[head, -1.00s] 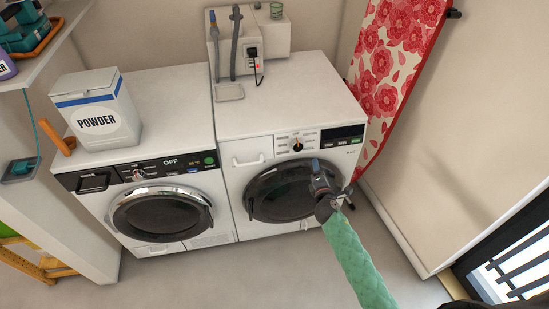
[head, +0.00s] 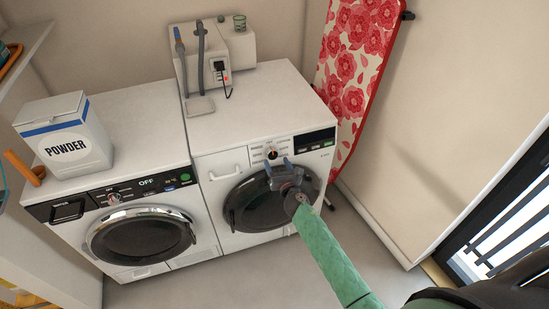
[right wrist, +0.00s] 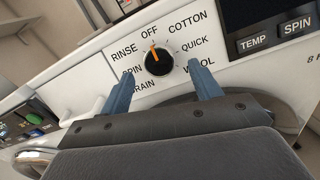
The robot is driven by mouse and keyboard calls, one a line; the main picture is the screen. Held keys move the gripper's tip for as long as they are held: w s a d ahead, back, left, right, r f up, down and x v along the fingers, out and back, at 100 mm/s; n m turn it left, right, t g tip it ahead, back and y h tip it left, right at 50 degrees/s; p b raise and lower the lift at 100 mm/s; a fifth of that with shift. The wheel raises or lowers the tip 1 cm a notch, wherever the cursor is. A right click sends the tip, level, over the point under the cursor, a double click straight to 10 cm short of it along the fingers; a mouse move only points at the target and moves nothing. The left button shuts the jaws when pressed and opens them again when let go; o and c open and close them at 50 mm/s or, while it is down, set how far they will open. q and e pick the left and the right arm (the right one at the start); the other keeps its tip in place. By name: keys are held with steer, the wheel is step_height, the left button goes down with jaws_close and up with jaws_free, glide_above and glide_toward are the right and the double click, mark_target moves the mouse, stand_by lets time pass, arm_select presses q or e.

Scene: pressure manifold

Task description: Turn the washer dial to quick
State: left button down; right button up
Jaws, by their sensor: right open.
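The washer (head: 235,165) is the right-hand white machine in the head view, with a dark round door. Its dial (head: 271,154) is a black knob with an orange mark on the upper front panel. In the right wrist view the dial (right wrist: 159,62) has its orange mark pointing up at OFF. The QUICK label (right wrist: 194,45) is to the upper right of the knob, between COTTON and WOOL. My right gripper (head: 277,163) is open and empty, just in front of and below the dial. Its two blue fingers (right wrist: 160,70) stand apart, either side of the knob. My left gripper is out of view.
A second machine (head: 130,185) with a display reading OFF stands to the left, with a powder box (head: 68,140) on top. A hose and plug box (head: 215,50) is behind the washer. A floral ironing board (head: 350,80) leans at right.

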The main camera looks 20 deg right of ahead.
mark_target(273, 156)
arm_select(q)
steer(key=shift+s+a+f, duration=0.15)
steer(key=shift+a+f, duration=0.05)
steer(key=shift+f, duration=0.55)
arm_select(e)
steer(key=shift+w+a, duration=0.1)
steer(key=shift+w, duration=1.45)
steer(key=c, duration=1)
steer(key=shift+o, duration=0.2)
